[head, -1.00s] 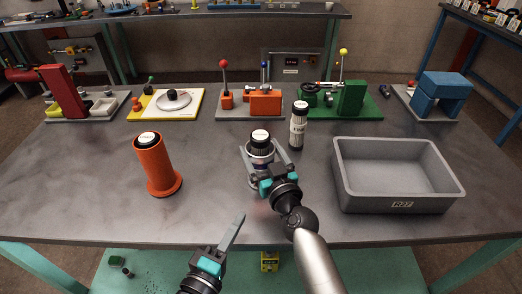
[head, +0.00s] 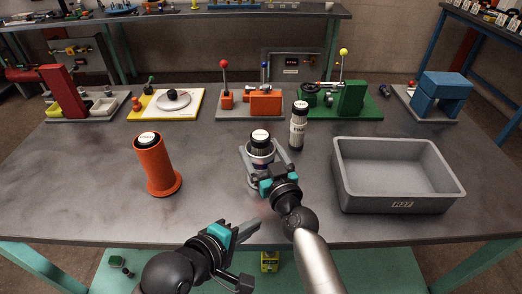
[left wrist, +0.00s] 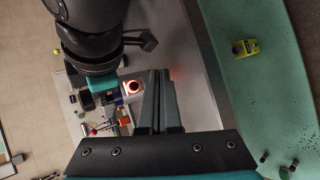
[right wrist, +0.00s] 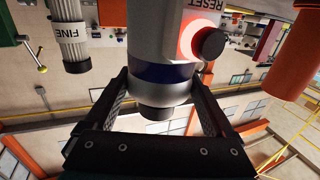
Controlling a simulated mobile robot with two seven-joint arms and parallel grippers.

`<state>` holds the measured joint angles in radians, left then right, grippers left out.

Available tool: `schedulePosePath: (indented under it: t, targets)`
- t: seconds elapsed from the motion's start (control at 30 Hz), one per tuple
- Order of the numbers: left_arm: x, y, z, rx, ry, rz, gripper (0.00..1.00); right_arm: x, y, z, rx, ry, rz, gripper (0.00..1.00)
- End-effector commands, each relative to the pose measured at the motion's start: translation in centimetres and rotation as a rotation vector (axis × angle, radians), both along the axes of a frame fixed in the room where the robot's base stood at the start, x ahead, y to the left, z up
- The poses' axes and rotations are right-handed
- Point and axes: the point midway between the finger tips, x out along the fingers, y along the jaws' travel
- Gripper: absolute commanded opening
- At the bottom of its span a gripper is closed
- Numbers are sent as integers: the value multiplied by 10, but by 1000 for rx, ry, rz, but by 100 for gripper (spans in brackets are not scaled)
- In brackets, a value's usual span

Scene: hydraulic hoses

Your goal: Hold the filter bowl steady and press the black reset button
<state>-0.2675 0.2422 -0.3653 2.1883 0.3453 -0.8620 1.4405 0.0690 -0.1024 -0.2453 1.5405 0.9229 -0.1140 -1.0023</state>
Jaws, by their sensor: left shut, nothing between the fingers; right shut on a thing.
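The filter bowl (head: 262,156) stands upright on a grey holder at the middle of the table, with a black, white-labelled top. My right gripper (head: 263,178) is shut on it from the front. In the right wrist view the bowl (right wrist: 160,72) is silver with a dark blue band between the fingers (right wrist: 158,105). The black reset button (right wrist: 208,43) sticks out beside the word RESET, with a glowing red ring around it. My left gripper (head: 256,225) is shut and empty near the front table edge, apart from the bowl. Its closed fingers (left wrist: 158,98) show in the left wrist view.
An orange flanged cylinder (head: 160,168) stands left. A ribbed cylinder marked FINE (right wrist: 72,42) stands behind the bowl, right of it in the head view (head: 298,133). A grey bin (head: 398,206) sits right. Several coloured fixtures line the back. The front left table is clear.

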Motion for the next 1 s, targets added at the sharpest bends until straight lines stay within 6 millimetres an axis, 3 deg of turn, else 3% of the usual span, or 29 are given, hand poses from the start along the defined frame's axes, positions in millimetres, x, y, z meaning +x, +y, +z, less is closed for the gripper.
schedulePosePath:
  t: [0.17,0.6,1.0]
  targets:
    - [14,-1,0,1,1,-2,0,0,-1,-2,-2,3,-1,16]
    - [73,-4,0,1,2,0,0,0,-1,-2,-2,3,-1,16]
    - [87,-4,0,0,2,-1,0,0,-1,-2,-2,3,-1,16]
